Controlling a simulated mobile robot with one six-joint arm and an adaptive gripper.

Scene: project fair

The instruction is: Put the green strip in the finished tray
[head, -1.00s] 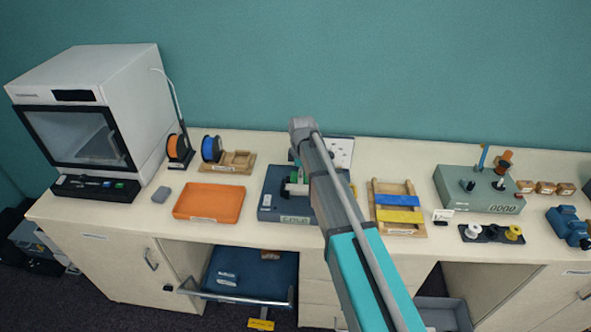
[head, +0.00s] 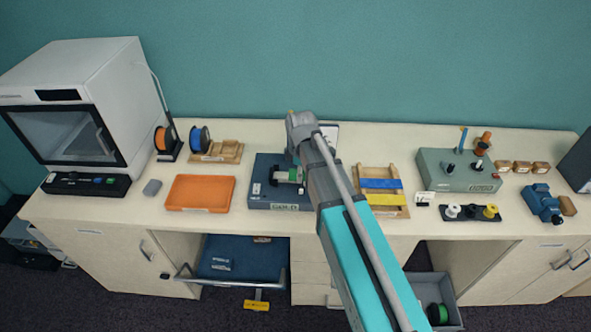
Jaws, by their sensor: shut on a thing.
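A small green piece, apparently the green strip (head: 289,167), shows at the end of my arm, above the dark blue box (head: 262,190) with a label on its front. My gripper (head: 287,176) is shut on it, mostly hidden behind my arm. I cannot tell whether the strip touches the box. An orange tray (head: 174,193) with a small unreadable label, possibly the finished tray, lies empty to the left of the box. A wooden rack (head: 364,200) to the right holds a blue strip (head: 380,183) and a yellow strip (head: 387,199).
A green-grey control box (head: 432,170) stands right. Below are an open blue drawer (head: 235,250) and a bin (head: 452,285) with a green spool.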

